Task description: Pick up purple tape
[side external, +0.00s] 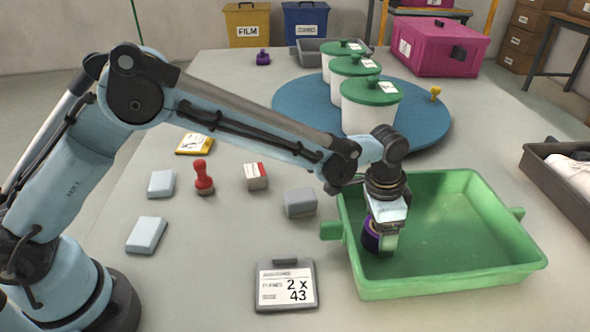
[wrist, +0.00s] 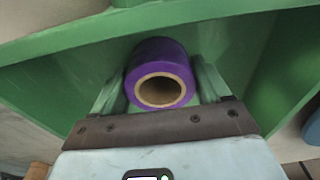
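The purple tape (wrist: 160,74) is a roll with a tan cardboard core, and its open end faces the wrist camera. It is inside the green tray, near the tray's left wall. In the side view the tape (side external: 371,236) is partly hidden behind a pale green finger. My gripper (side external: 383,238) reaches down into the tray from above. In the wrist view the fingers of my gripper (wrist: 160,85) lie close against both sides of the roll. I cannot tell whether the tape touches the tray floor.
The green tray (side external: 460,282) has raised walls around the gripper. A grey label stand (side external: 287,287), a grey block (side external: 300,202) and a red stamp (side external: 203,178) stand to its left. A blue turntable (side external: 300,105) with white pots is behind. A dark bin (side external: 540,165) is at right.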

